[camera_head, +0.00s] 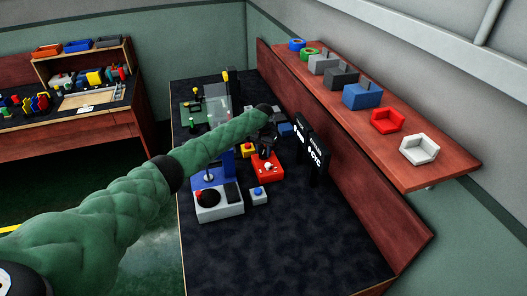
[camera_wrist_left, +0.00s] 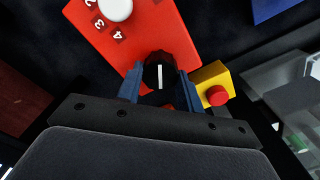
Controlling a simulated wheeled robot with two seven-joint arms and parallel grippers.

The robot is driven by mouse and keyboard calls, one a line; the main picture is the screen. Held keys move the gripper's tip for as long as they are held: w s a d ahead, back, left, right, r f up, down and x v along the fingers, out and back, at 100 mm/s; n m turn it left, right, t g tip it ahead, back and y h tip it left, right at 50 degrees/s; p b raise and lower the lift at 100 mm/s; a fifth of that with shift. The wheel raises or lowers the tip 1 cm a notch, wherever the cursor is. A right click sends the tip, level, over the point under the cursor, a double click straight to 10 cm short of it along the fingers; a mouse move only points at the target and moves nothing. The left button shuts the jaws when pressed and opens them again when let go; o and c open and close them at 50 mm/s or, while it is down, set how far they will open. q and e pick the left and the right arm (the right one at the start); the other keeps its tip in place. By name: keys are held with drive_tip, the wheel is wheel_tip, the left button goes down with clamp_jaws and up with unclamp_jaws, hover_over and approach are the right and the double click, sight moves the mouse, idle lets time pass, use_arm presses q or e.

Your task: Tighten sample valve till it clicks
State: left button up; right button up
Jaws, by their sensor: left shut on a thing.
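In the left wrist view a black round knob (camera_wrist_left: 160,75) with a white line on top sits at the edge of a red box (camera_wrist_left: 120,48). My left gripper (camera_wrist_left: 160,88) has its two blue fingers on either side of the knob and is shut on it. The white line points nearly straight up in that view. The red box also carries a white knob (camera_wrist_left: 116,8) with number labels beside it. In the head view the red box (camera_head: 268,173) stands on the dark bench, with my left gripper (camera_head: 265,147) at its far side. I see no label naming the valve. My right gripper is out of view.
A yellow box with a red button (camera_wrist_left: 217,95) is close beside the gripper. In the head view, a grey joystick box (camera_head: 218,212), a small blue-button box (camera_head: 259,197) and black panels (camera_head: 318,160) stand nearby. The bench front is clear.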

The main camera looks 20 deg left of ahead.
sight(263, 152)
use_arm(q)
drive_tip(key=o, duration=1)
drive_tip(key=shift+r, duration=0.2)
wheel_tip(263, 152, up, 6)
drive_tip(key=b, duration=0.2)
drive_tip(key=shift+r+b, duration=0.15)
drive_tip(key=shift+b, duration=0.2)
drive_tip(key=shift+r, duration=0.55)
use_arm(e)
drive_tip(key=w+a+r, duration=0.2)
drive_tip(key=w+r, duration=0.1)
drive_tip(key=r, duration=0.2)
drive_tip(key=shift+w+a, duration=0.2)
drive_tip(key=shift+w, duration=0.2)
use_arm(q)
drive_tip(key=shift+f, duration=0.1)
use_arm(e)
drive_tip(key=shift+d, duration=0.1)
